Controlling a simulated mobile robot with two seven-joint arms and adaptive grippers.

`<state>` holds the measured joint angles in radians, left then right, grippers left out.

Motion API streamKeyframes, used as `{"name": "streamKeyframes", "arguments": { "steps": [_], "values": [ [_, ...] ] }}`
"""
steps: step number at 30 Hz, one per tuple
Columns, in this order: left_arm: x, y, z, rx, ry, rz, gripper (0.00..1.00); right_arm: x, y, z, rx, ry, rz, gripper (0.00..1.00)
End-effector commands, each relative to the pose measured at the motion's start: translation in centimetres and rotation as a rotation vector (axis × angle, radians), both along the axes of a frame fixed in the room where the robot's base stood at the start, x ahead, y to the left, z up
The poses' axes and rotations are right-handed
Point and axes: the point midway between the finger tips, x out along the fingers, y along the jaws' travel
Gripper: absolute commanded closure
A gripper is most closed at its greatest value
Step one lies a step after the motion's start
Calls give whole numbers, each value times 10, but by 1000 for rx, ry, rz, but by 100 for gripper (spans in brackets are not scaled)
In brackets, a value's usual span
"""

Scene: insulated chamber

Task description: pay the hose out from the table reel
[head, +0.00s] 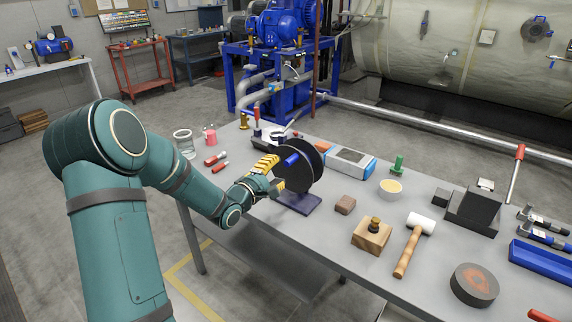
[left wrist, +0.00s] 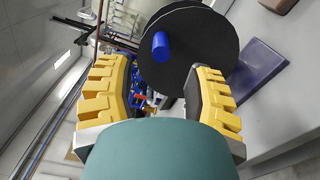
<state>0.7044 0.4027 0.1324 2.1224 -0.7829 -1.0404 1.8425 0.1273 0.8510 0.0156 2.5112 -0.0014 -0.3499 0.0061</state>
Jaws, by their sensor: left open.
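The table reel (head: 304,166) is a black disc-sided reel with a blue handle (head: 291,159), on a dark purple base plate (head: 298,203) on the grey table. My left gripper (head: 272,174) is open beside the reel, on its handle side. In the left wrist view, its yellow fingers (left wrist: 160,95) stand apart, with the reel (left wrist: 193,50) beyond them and the blue handle (left wrist: 161,46) in the gap between them, farther off than the tips. I cannot see contact. No hose can be made out on the reel. My right gripper is not in view.
Right of the reel on the table (head: 330,240) are a boxed item (head: 348,161), a brown block (head: 345,205), a wooden block with a knob (head: 371,236), a mallet (head: 412,246) and a yellow bowl (head: 390,188). A glass jar (head: 184,143) stands at the left edge.

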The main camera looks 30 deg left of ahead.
Motion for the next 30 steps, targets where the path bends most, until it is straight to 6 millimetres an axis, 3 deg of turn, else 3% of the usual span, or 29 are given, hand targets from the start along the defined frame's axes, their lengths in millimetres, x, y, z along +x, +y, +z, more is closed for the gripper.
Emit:
{"name": "streamKeyframes", "arguments": {
  "steps": [3,9,30],
  "values": [
    [-21,2,0,0,1,3,48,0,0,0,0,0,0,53],
    [-41,3,0,0,0,1,48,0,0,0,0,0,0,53],
    [-43,-1,-5,9,12,-1,48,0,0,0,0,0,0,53]
  ]
}}
